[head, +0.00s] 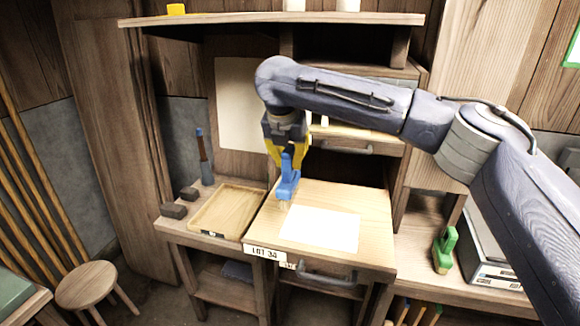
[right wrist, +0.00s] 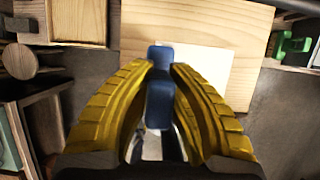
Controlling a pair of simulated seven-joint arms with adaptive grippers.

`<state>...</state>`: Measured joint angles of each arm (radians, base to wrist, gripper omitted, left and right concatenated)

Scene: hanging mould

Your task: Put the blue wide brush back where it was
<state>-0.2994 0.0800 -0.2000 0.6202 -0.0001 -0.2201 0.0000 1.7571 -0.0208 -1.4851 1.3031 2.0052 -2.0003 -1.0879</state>
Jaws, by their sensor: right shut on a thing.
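The blue wide brush (head: 288,180) is upright in the head view, bristles down, above the left part of the pulled-out wooden board (head: 374,205) marked LOT 34. My right gripper (head: 287,160) has yellow fingers and is shut on the brush's handle from above. In the right wrist view the blue brush (right wrist: 159,100) sits between the two yellow fingers (right wrist: 160,75). A white sheet (head: 322,230) lies on the board just right of the brush. I cannot tell whether the bristles touch the board. My left gripper is not in view.
A shallow wooden tray (head: 257,197) lies left of the board. A stool (head: 86,286) is at lower left. Shelves rise behind.

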